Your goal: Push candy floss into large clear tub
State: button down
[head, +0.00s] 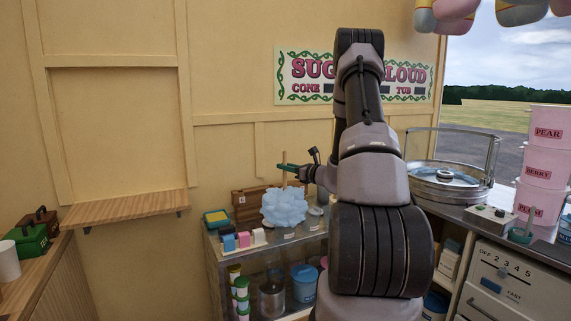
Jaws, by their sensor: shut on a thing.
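A puff of light blue candy floss (284,206) is on an upright wooden stick (285,158) above the counter in the middle. My gripper (287,168), with green fingers, is shut on the stick above the floss. A clear tub with a pale label (289,236) shows just under the floss, mostly hidden by it. I cannot tell whether the floss is inside its rim or only above it. A smaller clear tub (313,220) stands to its right, partly behind my arm.
Pink, blue and white blocks (243,239) and a yellow-green tray (216,217) lie left of the floss. A wooden box (250,203) stands behind. The lower shelf holds stacked small pots (241,297) and a blue tub (304,284). A metal floss machine (450,185) stands right.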

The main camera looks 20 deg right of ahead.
aim_at(285, 185)
notch_tip(285, 185, down, 7)
jog(key=shift+f, duration=0.2)
dwell(0.6)
dwell(0.9)
